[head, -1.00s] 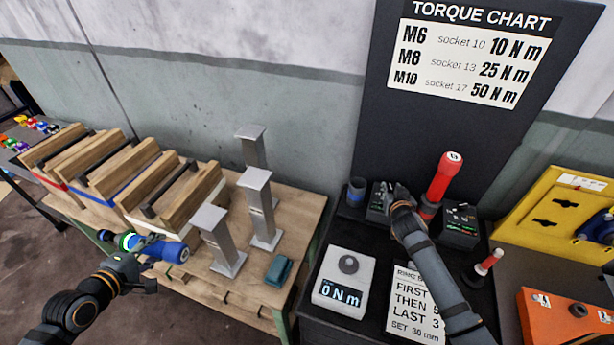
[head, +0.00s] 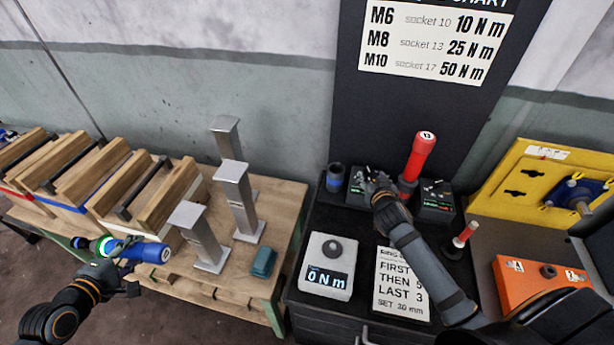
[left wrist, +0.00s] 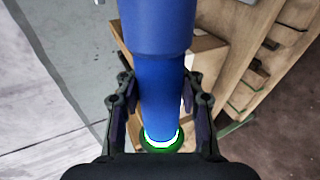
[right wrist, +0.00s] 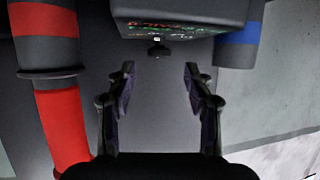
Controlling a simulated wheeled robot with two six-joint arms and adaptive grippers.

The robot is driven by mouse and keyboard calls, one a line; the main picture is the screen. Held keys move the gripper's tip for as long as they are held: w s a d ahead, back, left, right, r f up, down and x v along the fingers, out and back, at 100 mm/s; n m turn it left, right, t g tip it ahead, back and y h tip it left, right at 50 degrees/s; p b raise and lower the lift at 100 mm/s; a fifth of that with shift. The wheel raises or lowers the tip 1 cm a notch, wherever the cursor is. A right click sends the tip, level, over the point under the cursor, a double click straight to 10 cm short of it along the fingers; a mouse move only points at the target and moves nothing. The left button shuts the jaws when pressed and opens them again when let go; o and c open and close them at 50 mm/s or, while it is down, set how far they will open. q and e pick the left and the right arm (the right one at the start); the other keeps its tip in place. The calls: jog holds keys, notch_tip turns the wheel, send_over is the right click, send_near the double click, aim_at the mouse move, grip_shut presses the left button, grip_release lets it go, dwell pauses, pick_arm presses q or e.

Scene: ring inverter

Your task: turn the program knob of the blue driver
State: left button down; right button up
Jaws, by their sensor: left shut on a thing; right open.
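The blue driver (head: 147,251) with a glowing green ring lies in my left gripper (head: 118,262), which is shut on it, left of the metal posts. In the left wrist view the driver (left wrist: 157,60) runs between the fingers. My right gripper (head: 375,185) is open at a dark box (head: 355,196) on the black bench and partly hides it. In the right wrist view the box (right wrist: 185,12) carries coloured text, and a small dark knob (right wrist: 158,49) sits just beyond the open fingertips (right wrist: 158,78), apart from them.
A red driver (head: 418,158) stands right of the box, with a second dark box (head: 437,200) beside it. A torque meter (head: 327,268) reading 0 N m and an instruction card (head: 402,285) lie in front. Metal posts (head: 235,198) stand left.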

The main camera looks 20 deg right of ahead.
jog(key=v, duration=0.7)
jog(key=shift+s+a, duration=0.1)
jog(key=shift+s, duration=0.05)
